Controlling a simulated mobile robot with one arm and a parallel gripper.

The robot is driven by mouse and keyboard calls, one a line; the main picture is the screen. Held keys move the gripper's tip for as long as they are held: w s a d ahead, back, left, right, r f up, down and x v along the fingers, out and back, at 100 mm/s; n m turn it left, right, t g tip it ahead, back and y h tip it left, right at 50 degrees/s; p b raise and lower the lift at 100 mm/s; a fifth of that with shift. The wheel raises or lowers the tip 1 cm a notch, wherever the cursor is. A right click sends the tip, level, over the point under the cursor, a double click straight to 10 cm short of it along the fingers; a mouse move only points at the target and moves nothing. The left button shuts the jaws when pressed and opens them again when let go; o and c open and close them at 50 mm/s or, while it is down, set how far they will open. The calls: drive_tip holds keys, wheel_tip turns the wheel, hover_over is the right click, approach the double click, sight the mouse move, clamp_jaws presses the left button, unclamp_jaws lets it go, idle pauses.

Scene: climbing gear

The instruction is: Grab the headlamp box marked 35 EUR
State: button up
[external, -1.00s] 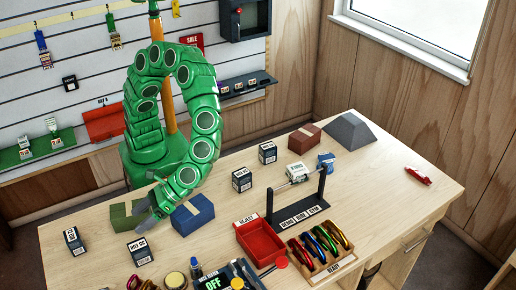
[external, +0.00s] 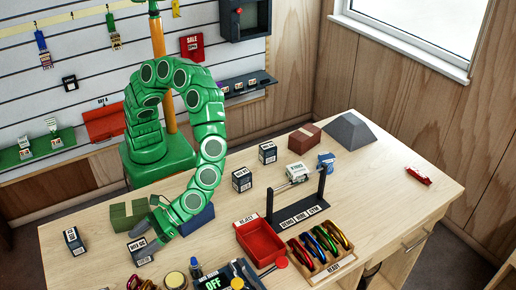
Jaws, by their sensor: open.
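Several small dark boxes with white price labels stand on the wooden table. One box (external: 140,257) is at the front left, another box (external: 74,241) is at the far left edge, and two more, a nearer box (external: 242,180) and a farther box (external: 267,153), stand near the middle. The label prices are too small to read surely, so I cannot tell which is the 35 EUR one. My gripper (external: 145,243) is open and reaches down at the front left box, partly covering it. I cannot tell whether the fingers touch it.
A blue block (external: 197,219) sits behind my gripper and an olive block (external: 125,216) to its left. A red reject tray (external: 262,243), a carabiner rack (external: 322,251) and a black demo stand (external: 298,209) are to the right. The table's right side is mostly clear.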

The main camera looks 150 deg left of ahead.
sight(133, 247)
drive_tip(key=shift+f+x, duration=0.25)
drive_tip(key=shift+x, duration=1.7)
drive_tip(key=shift+w+a, duration=0.1)
drive_tip(key=shift+a, duration=0.05)
drive_tip(key=shift+c, duration=0.4)
drive_tip(key=c, duration=1)
drive_tip(key=shift+c, duration=0.2)
drive_tip(key=shift+r, duration=0.45)
wheel_tip(133, 247, up, 2)
drive_tip(key=shift+r, duration=0.1)
drive_tip(key=s+a+r, duration=0.2)
drive_tip(key=s+r, duration=0.3)
drive_tip(key=s, duration=0.1)
drive_tip(key=s+a+r, duration=0.2)
drive_tip(key=s+r, duration=0.3)
drive_tip(key=s, duration=0.2)
drive_tip(key=shift+a, duration=0.3)
